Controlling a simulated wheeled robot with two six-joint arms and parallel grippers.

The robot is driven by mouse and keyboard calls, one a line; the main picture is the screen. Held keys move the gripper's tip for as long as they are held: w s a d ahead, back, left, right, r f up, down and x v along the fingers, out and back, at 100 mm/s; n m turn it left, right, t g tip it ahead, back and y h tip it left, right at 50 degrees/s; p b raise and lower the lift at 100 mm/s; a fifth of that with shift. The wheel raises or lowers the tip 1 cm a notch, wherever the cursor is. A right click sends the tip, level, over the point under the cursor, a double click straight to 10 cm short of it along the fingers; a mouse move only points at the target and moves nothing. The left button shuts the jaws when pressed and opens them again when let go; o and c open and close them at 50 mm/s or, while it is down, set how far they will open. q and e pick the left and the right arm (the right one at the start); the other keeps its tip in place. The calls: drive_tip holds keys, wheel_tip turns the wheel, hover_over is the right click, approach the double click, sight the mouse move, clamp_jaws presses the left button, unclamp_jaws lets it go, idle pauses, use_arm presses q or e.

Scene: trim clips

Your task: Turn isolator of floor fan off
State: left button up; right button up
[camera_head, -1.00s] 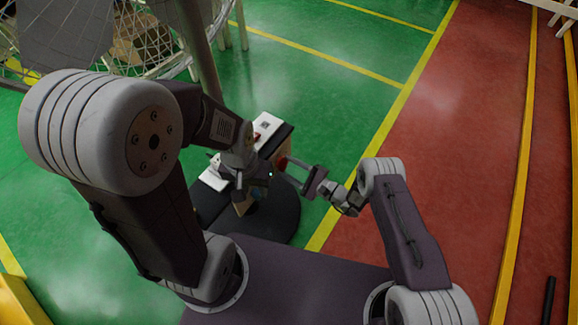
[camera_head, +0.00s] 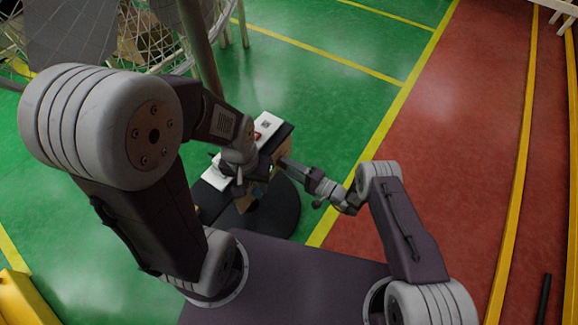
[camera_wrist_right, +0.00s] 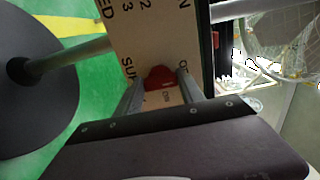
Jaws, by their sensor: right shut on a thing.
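The isolator's red knob (camera_wrist_right: 160,77) sits on a tan panel (camera_wrist_right: 150,35) with black lettering in the right wrist view. My right gripper (camera_wrist_right: 161,84) has one finger on each side of the knob and is shut on it. In the head view my right gripper (camera_head: 287,163) reaches the tan side of the box from the right. My left gripper (camera_head: 253,187) hangs in front of the box, above the round base; its fingers are too small and dark to read. The floor fan's wire guard (camera_head: 150,35) and pole (camera_head: 204,60) stand at upper left.
A dark round base (camera_head: 280,215) lies under the box and also shows in the right wrist view (camera_wrist_right: 35,110). White labelled surfaces (camera_head: 268,124) top the box. Open green floor (camera_head: 340,90) and a red lane (camera_head: 460,130) lie to the right.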

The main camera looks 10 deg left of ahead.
drive_tip(key=shift+f, duration=0.1)
idle(0.3)
drive_tip(key=o, duration=1.4)
drive_tip(key=shift+c, duration=0.2)
drive_tip(key=shift+d, duration=0.1)
drive_tip(key=p+v, duration=0.2)
drive_tip(key=v, duration=0.7)
drive_tip(key=shift+p, duration=0.35)
